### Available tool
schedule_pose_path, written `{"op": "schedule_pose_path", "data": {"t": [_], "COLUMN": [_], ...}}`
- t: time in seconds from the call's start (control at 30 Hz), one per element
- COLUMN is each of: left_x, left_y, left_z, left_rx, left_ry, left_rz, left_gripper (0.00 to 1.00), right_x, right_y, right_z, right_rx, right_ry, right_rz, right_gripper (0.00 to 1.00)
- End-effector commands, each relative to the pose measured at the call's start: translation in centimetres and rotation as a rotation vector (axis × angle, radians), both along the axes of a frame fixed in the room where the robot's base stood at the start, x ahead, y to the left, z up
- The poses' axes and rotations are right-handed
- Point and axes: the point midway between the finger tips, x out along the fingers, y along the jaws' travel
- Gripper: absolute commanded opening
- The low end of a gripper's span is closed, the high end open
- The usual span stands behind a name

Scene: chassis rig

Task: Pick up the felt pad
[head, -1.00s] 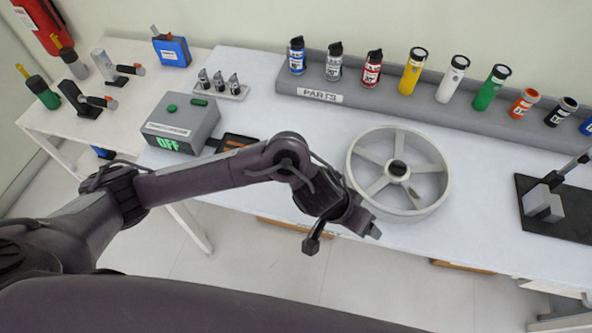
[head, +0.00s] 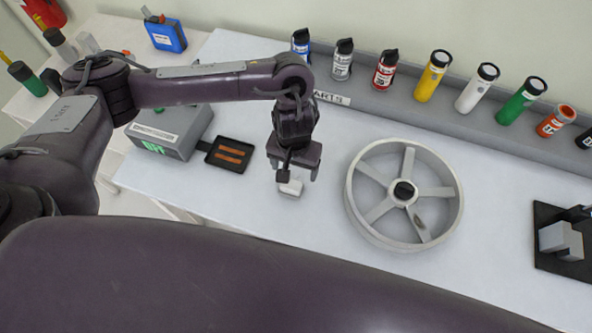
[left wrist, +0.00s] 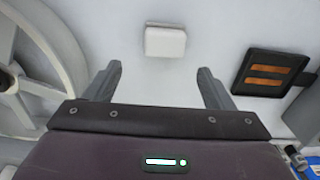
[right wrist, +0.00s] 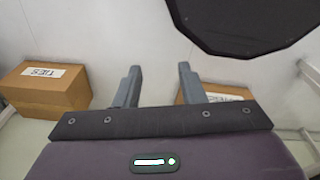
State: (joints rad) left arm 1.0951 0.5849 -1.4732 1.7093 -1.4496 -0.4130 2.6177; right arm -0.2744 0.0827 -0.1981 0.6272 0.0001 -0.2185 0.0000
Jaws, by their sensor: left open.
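The felt pad looks like a small white rounded block (head: 291,188) on the white bench, left of the spoked wheel. It also shows whole in the left wrist view (left wrist: 165,41), beyond the fingertips and roughly midway between them. My left gripper (head: 294,173) is open and empty above the bench, close to the pad and partly covering it in the head view. Its two fingers stand wide apart in the left wrist view (left wrist: 159,70). My right gripper (right wrist: 160,68) is open and empty, low over the floor by cardboard boxes; the head view does not show it.
The grey spoked wheel (head: 449,205) lies right of the pad. A black tray (head: 230,154) with orange strips and a grey OFF box (head: 170,130) are to the left. A rail (head: 375,99) holding cans and tubes runs along the back. A cardboard box (right wrist: 47,87) is on the floor.

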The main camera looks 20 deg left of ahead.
Motion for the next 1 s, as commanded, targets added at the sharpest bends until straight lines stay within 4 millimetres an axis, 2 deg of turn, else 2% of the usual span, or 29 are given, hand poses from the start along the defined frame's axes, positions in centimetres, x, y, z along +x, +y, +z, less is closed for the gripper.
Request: {"op": "schedule_pose_path", "data": {"t": [0.2,0.37,0.5,0.6,0.73,0.83,1.0], "left_x": [-0.2,-0.3,-0.4,-0.4,-0.4,-0.4,-0.4], "left_y": [0.1,0.6,0.5,0.6,0.6,0.6,0.6], "left_z": [-2.4,-4.4,-6.5,-7.3,-7.5,-7.5,-7.5], "left_rx": [0.002,0.004,0.001,0.001,0.000,0.000,0.000], "left_ry": [0.003,0.003,0.002,0.001,0.001,0.001,0.001], "left_rz": [0.000,0.001,-0.001,-0.001,-0.002,-0.002,-0.002], "left_gripper": [0.76,0.76,0.76,0.76,0.76,0.76,0.55], "right_x": [-2.5,-4.2,-4.0,-3.0,-1.7,-1.5,-2.0], "right_y": [0.0,0.0,0.1,0.3,0.5,0.5,0.4], "right_z": [0.1,0.9,1.2,1.3,1.4,1.4,1.4], "right_rx": [-0.001,-0.002,0.000,0.003,0.005,0.005,0.005], "right_ry": [0.034,0.059,0.055,0.043,0.022,0.019,0.026], "right_rz": [0.000,0.000,0.000,0.000,0.001,0.001,0.001], "right_gripper": [0.36,0.36,0.36,0.36,0.36,0.36,0.36]}}
